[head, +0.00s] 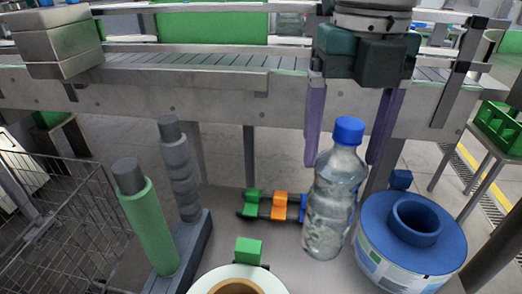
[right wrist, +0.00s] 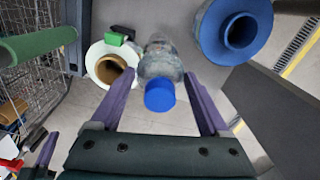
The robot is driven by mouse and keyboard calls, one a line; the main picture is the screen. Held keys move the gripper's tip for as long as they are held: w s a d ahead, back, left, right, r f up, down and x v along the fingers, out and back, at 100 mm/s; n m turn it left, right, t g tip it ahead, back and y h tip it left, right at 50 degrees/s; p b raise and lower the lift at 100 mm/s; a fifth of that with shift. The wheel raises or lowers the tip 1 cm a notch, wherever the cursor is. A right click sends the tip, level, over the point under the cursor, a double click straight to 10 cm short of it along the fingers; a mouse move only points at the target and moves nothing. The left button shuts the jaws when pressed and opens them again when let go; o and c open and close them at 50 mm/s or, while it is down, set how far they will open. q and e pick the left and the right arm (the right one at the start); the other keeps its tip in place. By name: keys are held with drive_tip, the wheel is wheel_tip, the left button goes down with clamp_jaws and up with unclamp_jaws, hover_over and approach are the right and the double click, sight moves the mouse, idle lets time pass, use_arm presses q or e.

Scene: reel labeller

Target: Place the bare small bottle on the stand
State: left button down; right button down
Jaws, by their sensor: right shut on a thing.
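The bare small bottle (head: 333,195) is clear, with a blue cap and no label. My right gripper (head: 344,163) has its purple fingers on both sides of it, shut on it near the cap. The right wrist view shows the bottle (right wrist: 160,62) between the fingers, its blue cap toward the palm. A low rack with green and orange blocks (head: 281,206) is behind the bottle to its left; I cannot tell whether it is the stand. A purple and dark piece, seemingly my left gripper (right wrist: 45,149), shows at the lower left; its jaws are unclear.
A blue reel (head: 373,235) stands right of the bottle, and a white reel (head: 212,284) is at the front. A green roll (head: 149,226) and a grey post (head: 178,170) rise at the left. A conveyor (head: 200,91) crosses behind. A wire cage (head: 55,215) is at far left.

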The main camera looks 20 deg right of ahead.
sight(327, 216)
wheel_tip(327, 216, down, 12)
drive_tip(key=shift+f+b, duration=0.1)
drive_tip(key=shift+b, duration=0.3)
drive_tip(key=shift+f, duration=0.2)
unclamp_jaws()
drive_tip(key=shift+r, duration=0.1)
